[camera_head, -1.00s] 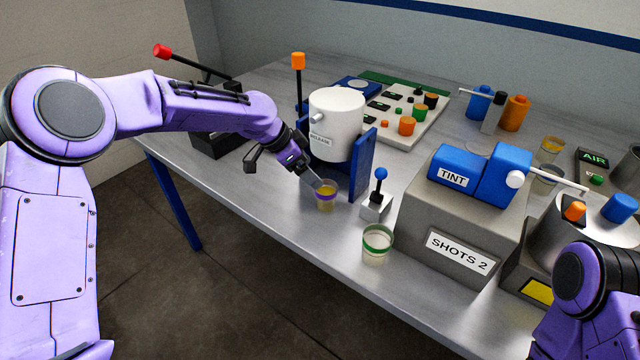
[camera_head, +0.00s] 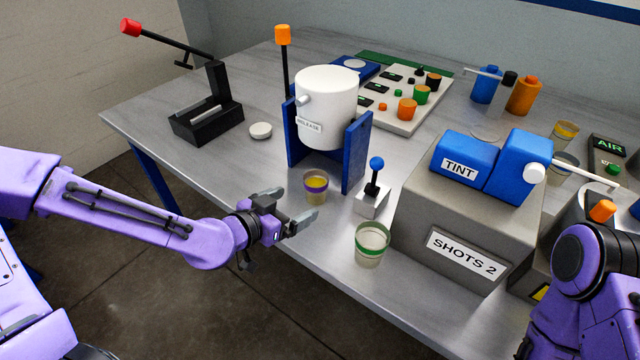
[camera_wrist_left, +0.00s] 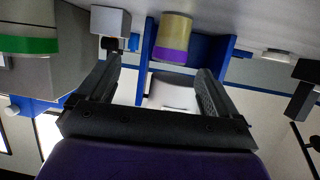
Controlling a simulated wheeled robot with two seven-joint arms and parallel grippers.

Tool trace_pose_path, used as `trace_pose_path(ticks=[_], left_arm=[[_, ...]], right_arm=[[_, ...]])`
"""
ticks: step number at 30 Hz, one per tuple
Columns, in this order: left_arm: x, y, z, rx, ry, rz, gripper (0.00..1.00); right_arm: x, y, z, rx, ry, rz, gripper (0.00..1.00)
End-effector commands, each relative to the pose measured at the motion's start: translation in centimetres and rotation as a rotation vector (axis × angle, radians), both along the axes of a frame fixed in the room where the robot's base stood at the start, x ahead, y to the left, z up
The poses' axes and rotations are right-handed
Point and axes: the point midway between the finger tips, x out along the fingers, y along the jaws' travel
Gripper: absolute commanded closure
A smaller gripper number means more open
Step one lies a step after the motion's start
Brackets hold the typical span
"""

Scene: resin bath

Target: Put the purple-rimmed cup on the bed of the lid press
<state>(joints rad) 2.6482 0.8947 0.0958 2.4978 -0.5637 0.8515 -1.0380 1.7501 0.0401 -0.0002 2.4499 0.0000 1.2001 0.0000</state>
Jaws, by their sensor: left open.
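The purple-rimmed cup (camera_head: 316,187), holding something yellow, stands upright on the table in front of the white pot on its blue stand. It also shows between the fingers' directions, beyond the tips, in the left wrist view (camera_wrist_left: 172,45). My left gripper (camera_head: 291,206) is open and empty, its fingers pointing at the cup from the front left, apart from it. Its two fingers also show in the left wrist view (camera_wrist_left: 160,72). The lid press (camera_head: 207,122), black with a red-tipped lever, stands at the table's left; its low bed carries no cup. My right gripper is out of view.
A green-rimmed cup (camera_head: 371,245) stands near the front edge, right of the purple-rimmed one. A small blue-knobbed lever box (camera_head: 372,198) is close to the cup's right. A white disc (camera_head: 261,130) lies between the press and the pot (camera_head: 326,92). The table's left front is clear.

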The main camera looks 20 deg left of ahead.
Motion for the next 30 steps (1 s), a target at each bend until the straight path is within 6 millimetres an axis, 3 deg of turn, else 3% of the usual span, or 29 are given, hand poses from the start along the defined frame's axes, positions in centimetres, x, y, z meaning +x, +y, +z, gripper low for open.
trace_pose_path(ticks=[3, 14, 21, 25, 30], left_arm=[[1.1, 0.3, 0.7, -0.016, -0.044, 0.049, 0.07], [6.1, -1.8, -0.6, -0.017, -0.046, 0.048, 0.07], [10.0, -2.6, -0.9, -0.015, -0.046, 0.049, 0.07], [11.1, -3.0, -1.3, -0.016, -0.048, 0.049, 0.07], [11.2, -3.0, -1.4, -0.016, -0.047, 0.050, 0.07]], right_arm=[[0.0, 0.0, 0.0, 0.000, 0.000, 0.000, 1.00], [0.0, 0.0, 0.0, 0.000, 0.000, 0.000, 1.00], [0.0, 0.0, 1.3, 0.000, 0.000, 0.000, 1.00], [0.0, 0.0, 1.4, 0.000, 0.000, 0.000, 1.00], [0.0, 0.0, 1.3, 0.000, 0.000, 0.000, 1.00]])
